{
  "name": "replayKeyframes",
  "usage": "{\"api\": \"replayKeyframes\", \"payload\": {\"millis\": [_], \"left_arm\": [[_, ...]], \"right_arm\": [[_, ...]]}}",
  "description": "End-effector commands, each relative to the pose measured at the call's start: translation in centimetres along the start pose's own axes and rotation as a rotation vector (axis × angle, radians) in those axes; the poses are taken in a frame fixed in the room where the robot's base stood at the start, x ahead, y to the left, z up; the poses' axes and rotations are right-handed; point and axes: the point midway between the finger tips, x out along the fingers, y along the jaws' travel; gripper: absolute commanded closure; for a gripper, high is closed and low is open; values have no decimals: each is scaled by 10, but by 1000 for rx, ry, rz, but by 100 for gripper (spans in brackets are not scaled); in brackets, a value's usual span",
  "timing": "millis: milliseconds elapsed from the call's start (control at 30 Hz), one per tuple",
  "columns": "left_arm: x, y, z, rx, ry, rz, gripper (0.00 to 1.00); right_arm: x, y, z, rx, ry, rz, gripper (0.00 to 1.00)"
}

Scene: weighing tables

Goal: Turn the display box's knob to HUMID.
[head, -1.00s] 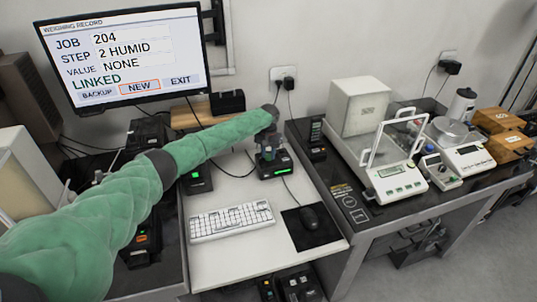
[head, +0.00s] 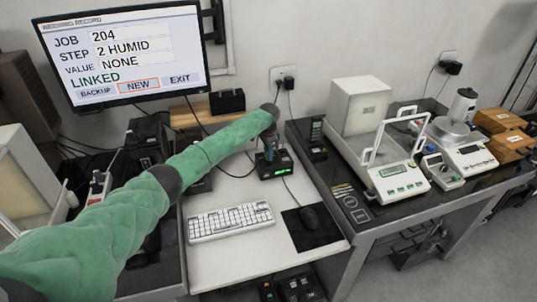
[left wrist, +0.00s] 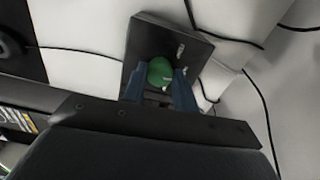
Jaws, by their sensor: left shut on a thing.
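The display box (head: 273,174) is a small black box with a lit green display, standing on the white desk behind the keyboard. In the left wrist view the box (left wrist: 143,42) shows from above, with a round green knob (left wrist: 160,70) on its top. My left gripper (left wrist: 162,82) has its two blue fingers on either side of the knob and is shut on it. In the head view my left gripper (head: 269,155) points down over the box and partly hides it. The knob's markings and setting are too small to read. My right gripper is not in view.
The monitor (head: 125,55) reads "2 HUMID", "NONE" and "LINKED". A keyboard (head: 230,221) and a mouse (head: 309,217) lie in front of the box. Balances (head: 398,180) stand on the dark table at right. Cables run behind the box.

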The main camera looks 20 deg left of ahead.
Motion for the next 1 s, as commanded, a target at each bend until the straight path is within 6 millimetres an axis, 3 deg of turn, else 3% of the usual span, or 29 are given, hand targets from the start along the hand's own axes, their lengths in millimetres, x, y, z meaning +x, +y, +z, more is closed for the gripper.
{"api": "replayKeyframes", "payload": {"millis": [500, 733, 767, 833, 1000], "left_arm": [[-1, -1, 0, 83, 0, -1, 94], [-1, -1, 0, 82, 1, -1, 94], [-1, -1, 0, 82, 1, -1, 66], [-1, -1, 0, 82, 1, -1, 52], [-1, 0, 0, 83, 1, -1, 50]], "right_arm": [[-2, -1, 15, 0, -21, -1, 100], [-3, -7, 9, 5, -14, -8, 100], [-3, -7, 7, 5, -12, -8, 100], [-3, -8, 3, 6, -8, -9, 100], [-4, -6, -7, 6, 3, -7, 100]]}}
